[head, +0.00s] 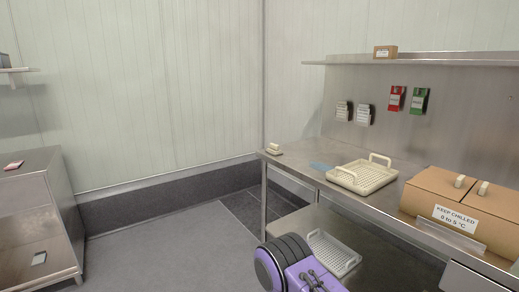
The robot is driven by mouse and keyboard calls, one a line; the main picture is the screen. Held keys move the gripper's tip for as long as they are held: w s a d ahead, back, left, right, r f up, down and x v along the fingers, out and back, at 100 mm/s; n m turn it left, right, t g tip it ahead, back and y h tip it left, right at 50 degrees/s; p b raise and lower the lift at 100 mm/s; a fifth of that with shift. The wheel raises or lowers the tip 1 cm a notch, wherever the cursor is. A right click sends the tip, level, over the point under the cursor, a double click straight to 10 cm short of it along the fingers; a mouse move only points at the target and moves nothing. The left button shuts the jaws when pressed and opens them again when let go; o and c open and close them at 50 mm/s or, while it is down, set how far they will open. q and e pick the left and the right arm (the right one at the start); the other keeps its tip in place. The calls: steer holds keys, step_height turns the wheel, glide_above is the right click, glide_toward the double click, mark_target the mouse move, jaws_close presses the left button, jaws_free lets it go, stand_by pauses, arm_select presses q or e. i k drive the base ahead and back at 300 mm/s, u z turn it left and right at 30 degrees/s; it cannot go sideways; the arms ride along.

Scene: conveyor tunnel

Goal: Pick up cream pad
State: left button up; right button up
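A small cream pad (274,150) with a raised grip on top sits at the far left corner of the steel table (298,162), close to its edge. It appears to lie flat, and nothing covers it. Neither of my grippers shows in the head view. A purple and black part, which looks like a link of my own arm, shows at the bottom centre, well below and in front of the pad.
A cream tray (347,182) with two handles and a blue cloth (320,166) lie on the table. A cardboard box (426,197) stands at right. Another tray (341,264) is on the lower shelf. An upper shelf (450,60) overhangs the table. The floor (165,245) at left is clear.

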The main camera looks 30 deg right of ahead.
mark_target(274, 150)
steer(key=i, duration=1.65)
steer(key=z, duration=0.65)
steer(key=i, duration=0.9)
steer(key=z, duration=0.8)
